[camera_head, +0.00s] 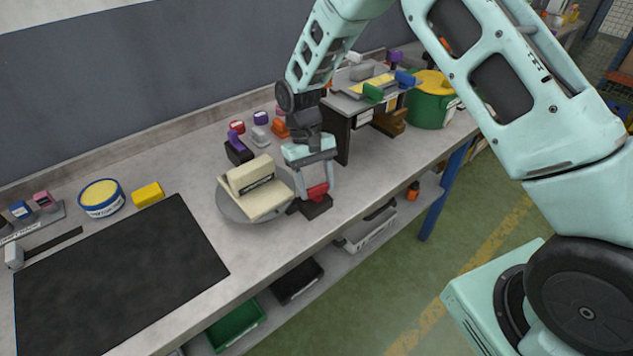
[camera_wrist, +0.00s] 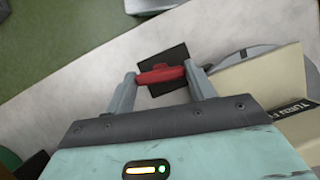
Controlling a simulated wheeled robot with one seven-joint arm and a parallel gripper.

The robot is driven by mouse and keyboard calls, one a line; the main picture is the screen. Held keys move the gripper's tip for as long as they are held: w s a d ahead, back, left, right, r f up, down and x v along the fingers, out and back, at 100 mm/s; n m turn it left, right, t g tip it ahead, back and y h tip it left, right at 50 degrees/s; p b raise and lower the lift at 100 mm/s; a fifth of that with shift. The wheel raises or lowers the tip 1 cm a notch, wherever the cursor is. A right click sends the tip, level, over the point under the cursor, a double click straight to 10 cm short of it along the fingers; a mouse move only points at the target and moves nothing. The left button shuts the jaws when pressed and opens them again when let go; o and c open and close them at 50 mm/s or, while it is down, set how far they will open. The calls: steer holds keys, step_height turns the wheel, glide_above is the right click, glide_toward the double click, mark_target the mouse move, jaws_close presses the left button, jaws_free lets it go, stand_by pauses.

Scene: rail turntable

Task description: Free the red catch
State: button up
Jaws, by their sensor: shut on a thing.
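The red catch (camera_head: 317,191) sits on a small dark base (camera_head: 316,207) near the front edge of the bench, just right of the round grey turntable (camera_head: 232,211). My gripper (camera_head: 315,190) reaches down over it, with its fingers shut on the catch. In the wrist view the red catch (camera_wrist: 161,74) lies between the two fingertips of my gripper (camera_wrist: 160,80), with the dark base (camera_wrist: 172,62) beneath it. A cream block with a dark label (camera_head: 255,188) rests on the turntable; its edge also shows in the wrist view (camera_wrist: 262,80).
A dark mat (camera_head: 115,275) covers the bench at left, with a blue-rimmed tub (camera_head: 101,198) and a yellow block (camera_head: 148,194) behind it. A raised stand (camera_head: 345,112) and a green bin (camera_head: 430,108) are at right. Several small coloured items stand behind the turntable.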

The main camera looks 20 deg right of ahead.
steer(key=shift+w+n, duration=0.1)
steer(key=shift+n, duration=0.5)
steer(key=shift+r+h, duration=0.1)
steer(key=shift+h, duration=0.2)
steer(key=o, duration=1)
steer(key=b+v, duration=0.1)
steer(key=v, duration=0.7)
steer(key=b+v, duration=0.2)
steer(key=v, duration=0.7)
steer(key=shift+r, duration=0.2)
